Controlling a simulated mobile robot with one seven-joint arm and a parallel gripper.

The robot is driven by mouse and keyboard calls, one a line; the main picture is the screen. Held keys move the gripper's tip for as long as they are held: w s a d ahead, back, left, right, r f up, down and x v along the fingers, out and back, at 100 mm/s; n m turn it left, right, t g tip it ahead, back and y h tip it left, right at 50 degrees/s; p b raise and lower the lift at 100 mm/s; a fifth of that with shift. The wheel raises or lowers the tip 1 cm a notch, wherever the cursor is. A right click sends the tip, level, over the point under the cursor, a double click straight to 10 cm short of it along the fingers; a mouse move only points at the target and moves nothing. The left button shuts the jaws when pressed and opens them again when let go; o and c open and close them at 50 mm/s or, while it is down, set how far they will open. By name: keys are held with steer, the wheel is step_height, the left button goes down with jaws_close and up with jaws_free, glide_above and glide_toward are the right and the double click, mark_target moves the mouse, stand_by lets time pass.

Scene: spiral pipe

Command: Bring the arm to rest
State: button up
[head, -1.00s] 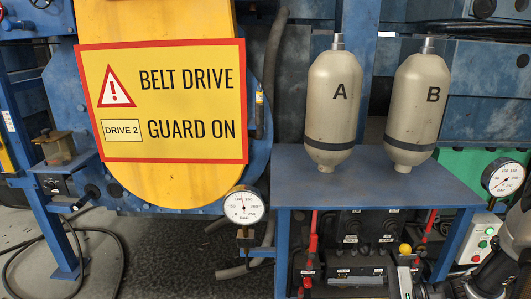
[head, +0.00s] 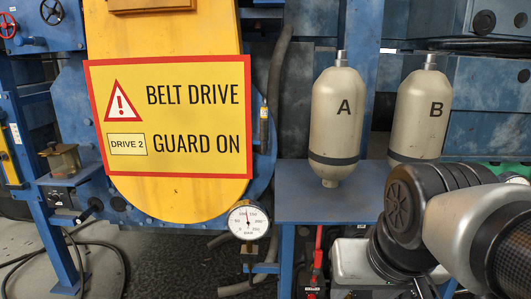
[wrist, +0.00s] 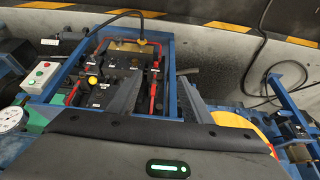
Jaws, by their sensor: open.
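My arm (head: 440,215) reaches in from the right edge of the head view, in front of the right part of the blue shelf. My gripper (wrist: 158,95) shows in the wrist view as two grey fingers spread apart, with nothing between them. It points down over the dark valve panel (wrist: 125,68) with red levers. I cannot clearly make out the fingers in the head view.
Bottles A (head: 338,115) and B (head: 422,105) stand upright on the blue shelf (head: 305,205), near my arm. A yellow belt guard (head: 165,30) with a warning sign (head: 170,115) and a pressure gauge (head: 248,220) are at left. A button box (wrist: 42,78) shows in the wrist view.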

step_height(320, 180, up, 21)
steer(key=s+a+p, duration=0.1)
steer(key=p, duration=2)
steer(key=shift+s+n+t+p, duration=0.3)
steer(key=shift+s+n+p, duration=0.1)
steer(key=c, duration=0.3)
steer(key=shift+a, duration=0.2)
steer(key=shift+c, duration=0.3)
